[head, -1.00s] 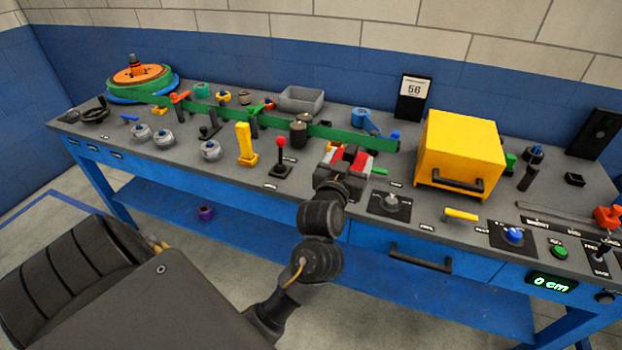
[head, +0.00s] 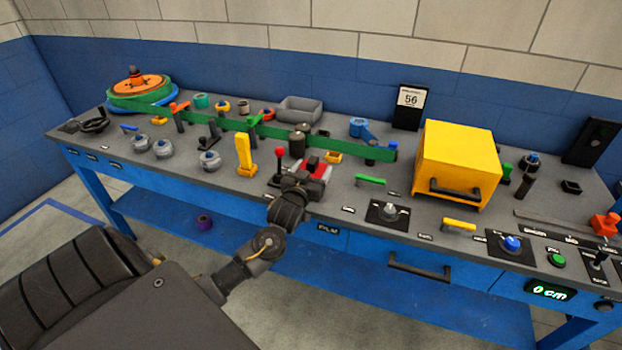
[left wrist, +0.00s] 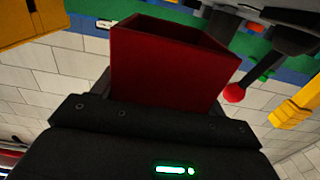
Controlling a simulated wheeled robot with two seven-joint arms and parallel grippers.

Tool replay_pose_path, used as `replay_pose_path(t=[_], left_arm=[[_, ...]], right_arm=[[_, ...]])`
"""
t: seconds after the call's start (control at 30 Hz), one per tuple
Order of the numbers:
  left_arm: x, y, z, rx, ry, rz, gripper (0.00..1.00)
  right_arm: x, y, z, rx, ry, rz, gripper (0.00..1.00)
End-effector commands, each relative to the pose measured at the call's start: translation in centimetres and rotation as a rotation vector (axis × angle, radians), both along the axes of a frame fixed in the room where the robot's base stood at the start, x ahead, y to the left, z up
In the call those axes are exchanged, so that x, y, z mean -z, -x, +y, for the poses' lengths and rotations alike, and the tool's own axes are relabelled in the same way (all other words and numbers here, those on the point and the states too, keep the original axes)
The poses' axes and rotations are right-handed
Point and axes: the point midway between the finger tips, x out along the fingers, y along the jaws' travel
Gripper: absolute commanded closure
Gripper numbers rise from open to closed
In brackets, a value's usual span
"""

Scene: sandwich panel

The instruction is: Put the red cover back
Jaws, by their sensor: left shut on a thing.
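The red cover (head: 320,168) shows partly at my left gripper, near the front middle of the bench. In the left wrist view it is a dark red, box-like piece (left wrist: 165,62) with straight sides, right at the jaws. My left gripper (head: 308,178) is shut on the red cover and hides part of it in the head view. I cannot tell whether the cover touches the bench top. My right gripper is not in view.
A red-knobbed lever (head: 279,160) stands close left of the cover, with a yellow upright handle (head: 243,155) beyond it. A green handle (head: 370,180) lies right. The green beam (head: 345,138) runs behind. A yellow box (head: 458,158) stands farther right.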

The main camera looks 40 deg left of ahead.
Motion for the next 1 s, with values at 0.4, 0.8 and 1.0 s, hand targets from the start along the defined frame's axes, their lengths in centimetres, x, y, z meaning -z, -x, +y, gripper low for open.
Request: replay_pose_path(t=[0.4, 0.8, 1.0], left_arm=[[3.1, -0.1, 0.7, 0.001, -0.001, 0.003, 0.52], [4.0, -0.1, 0.6, 0.001, 0.001, 0.0, 0.52], [4.1, -0.1, 0.6, 0.001, 0.0, 0.001, 0.06]], right_arm=[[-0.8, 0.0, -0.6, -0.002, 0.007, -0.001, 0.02], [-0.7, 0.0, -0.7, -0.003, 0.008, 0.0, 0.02], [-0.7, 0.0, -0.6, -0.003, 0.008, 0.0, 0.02]])
